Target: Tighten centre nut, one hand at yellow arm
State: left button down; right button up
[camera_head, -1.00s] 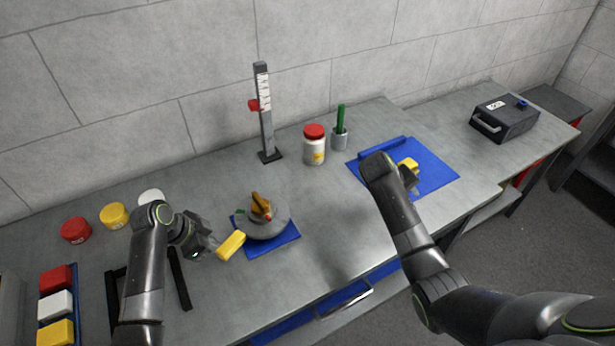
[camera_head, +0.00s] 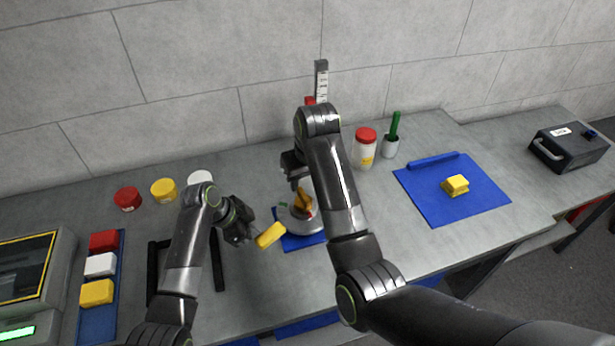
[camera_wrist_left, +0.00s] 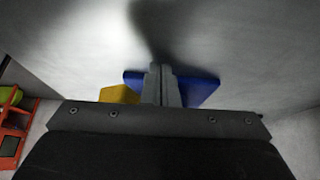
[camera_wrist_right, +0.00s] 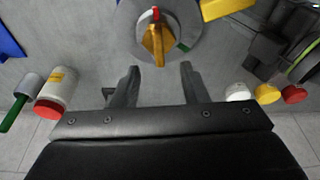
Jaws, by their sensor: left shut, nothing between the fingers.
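The hub (camera_head: 300,224) is a grey disc on a small blue mat. An orange centre nut (camera_head: 302,203) stands on it and also shows in the right wrist view (camera_wrist_right: 154,45). The yellow arm (camera_head: 270,235) sticks out to the disc's left; its block also shows in the left wrist view (camera_wrist_left: 120,94). My left gripper (camera_head: 248,232) is shut and empty beside the yellow block; I cannot tell if they touch. My right gripper (camera_wrist_right: 159,67) is open and empty, pointing at the nut with a gap between. In the head view my right arm partly covers the disc.
A white jar with red lid (camera_head: 364,150) and a cup with a green stick (camera_head: 391,146) stand right of my right arm. A scale post (camera_head: 321,80) stands behind it. A blue mat (camera_head: 430,205) holds a yellow block (camera_head: 455,185). Several coloured lids lie at the back left.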

aim_at(304, 193)
jog(key=shift+x, duration=3.25)
grip_shut()
jog(key=m, duration=0.3)
jog(key=m+h, duration=0.1)
jog(key=m, duration=0.2)
jog(key=shift+m+h, duration=0.3)
jog(key=shift+m, duration=0.1)
jog(key=m+h, duration=0.1)
jog(key=m, duration=0.6)
jog(key=shift+g, duration=0.3)
